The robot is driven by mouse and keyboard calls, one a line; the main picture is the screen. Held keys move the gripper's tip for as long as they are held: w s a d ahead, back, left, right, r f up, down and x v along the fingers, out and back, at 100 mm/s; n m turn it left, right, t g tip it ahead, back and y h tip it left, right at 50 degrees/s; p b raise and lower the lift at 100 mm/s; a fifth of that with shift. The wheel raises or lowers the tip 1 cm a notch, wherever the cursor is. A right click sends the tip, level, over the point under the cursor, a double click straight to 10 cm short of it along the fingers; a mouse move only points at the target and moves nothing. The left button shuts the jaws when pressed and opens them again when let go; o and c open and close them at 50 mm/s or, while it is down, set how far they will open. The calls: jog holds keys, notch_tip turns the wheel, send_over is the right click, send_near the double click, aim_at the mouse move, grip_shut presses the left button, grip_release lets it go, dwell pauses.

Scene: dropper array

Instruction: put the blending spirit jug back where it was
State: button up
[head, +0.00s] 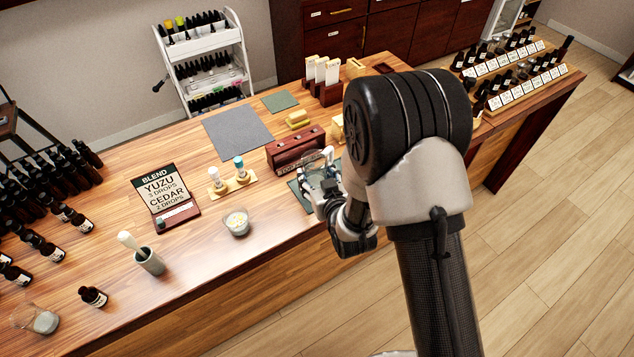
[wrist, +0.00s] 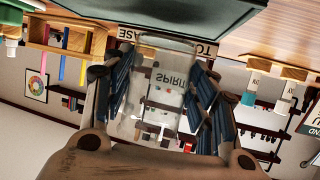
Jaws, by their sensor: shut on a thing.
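The spirit jug (wrist: 160,95) is a clear glass vessel marked SPIRIT. In the wrist view it stands between the two dark fingers of my gripper (wrist: 157,100), and the picture is upside down. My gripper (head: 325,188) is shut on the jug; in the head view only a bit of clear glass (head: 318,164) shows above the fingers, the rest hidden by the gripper. A dark green mat (head: 299,195) lies under and left of the gripper on the counter. Its edge also shows in the wrist view (wrist: 190,14). I cannot tell whether the jug touches the mat.
A dark red wooden case (head: 295,150) stands just behind the gripper. A grey mat (head: 237,133) lies bare farther back.

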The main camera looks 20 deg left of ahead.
jog(key=shift+f, duration=1)
jog(key=shift+f+b, duration=0.2)
jog(key=shift+b, duration=0.1)
jog(key=o, duration=1.1)
jog(key=shift+o, duration=0.2)
jog(key=shift+r, duration=0.1)
jog(key=shift+r+p, duration=0.15)
jog(key=shift+p, duration=0.15)
jog(key=p+v, duration=0.3)
jog(key=v, duration=0.9)
jog(key=shift+p, duration=0.4)
